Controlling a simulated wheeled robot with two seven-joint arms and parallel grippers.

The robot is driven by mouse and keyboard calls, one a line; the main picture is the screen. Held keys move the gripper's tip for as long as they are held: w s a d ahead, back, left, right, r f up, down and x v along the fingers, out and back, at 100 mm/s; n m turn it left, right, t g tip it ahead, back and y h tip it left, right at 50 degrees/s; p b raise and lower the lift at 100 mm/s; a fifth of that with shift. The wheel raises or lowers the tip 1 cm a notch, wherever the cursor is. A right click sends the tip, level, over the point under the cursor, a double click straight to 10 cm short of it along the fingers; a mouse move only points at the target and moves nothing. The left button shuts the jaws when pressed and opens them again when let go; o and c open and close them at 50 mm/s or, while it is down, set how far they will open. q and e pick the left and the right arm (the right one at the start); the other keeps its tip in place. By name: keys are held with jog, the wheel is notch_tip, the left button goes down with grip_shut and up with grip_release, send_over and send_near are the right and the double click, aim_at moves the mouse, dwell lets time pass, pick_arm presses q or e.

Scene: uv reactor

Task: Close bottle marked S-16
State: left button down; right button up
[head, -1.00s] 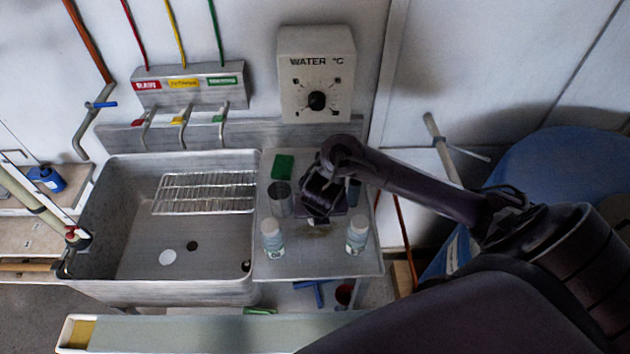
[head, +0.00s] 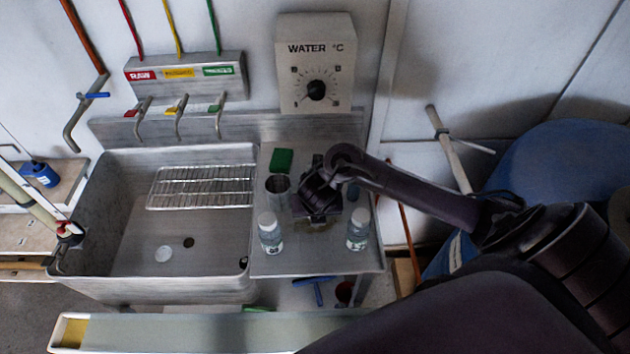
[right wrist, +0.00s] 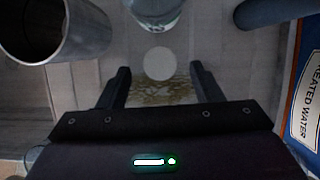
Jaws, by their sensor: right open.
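My right gripper (right wrist: 160,85) is open and empty, pointing at the counter. In the right wrist view a white disc (right wrist: 160,63), perhaps a cap, lies flat just beyond and between the fingertips. The base of a clear bottle (right wrist: 155,12) shows beyond it at the top edge; most of it is cut off, and no label shows. In the head view, my right gripper (head: 318,198) hides that spot. Two white-capped bottles stand upright nearer the front, one left (head: 270,232) and one right (head: 357,230); their marks are too small to read. My left gripper is not in view.
A metal cup (head: 277,187) stands left of my right gripper, with a green block (head: 282,160) behind it. A blue cylinder (right wrist: 275,10) stands to the right. A sink (head: 120,240) with a rack (head: 202,187) adjoins the counter. A water control box (head: 316,60) is on the wall.

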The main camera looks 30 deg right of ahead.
jog(key=shift+w+d+f, duration=0.15)
jog(key=shift+w+f, duration=0.1)
jog(key=shift+f, duration=0.4)
jog(key=shift+c, duration=0.2)
jog(key=c, duration=1)
